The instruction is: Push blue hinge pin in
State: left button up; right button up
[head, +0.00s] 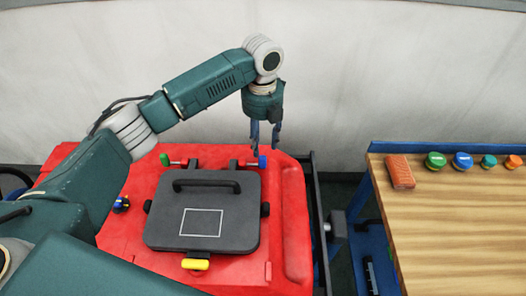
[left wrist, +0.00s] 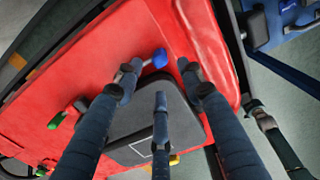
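The blue hinge pin (head: 262,161) is at the back right corner of the black lid (head: 171,222) on the red tank (head: 288,200). In the left wrist view its blue head (left wrist: 158,58) shows, with a short pale length of shaft beside it. My left gripper (head: 266,150) points down just above the blue head, its fingers spread and empty. In the left wrist view the fingers of my left gripper (left wrist: 156,84) stand around the pin area; one fingertip is close to the shaft, and I cannot tell if it touches. My right gripper is out of view.
A green-headed pin (head: 165,160) is at the lid's back left. A black handle (head: 207,182) stands on the lid, with a yellow latch (head: 196,264) in front. A wooden table (head: 450,225) at right holds a red-orange block (head: 399,172) and several coloured caps.

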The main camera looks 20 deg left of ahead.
aim_at(262, 156)
pick_arm(q)
jog(key=shift+f+p, duration=0.45)
jog(key=shift+f, duration=2.35)
grip_shut()
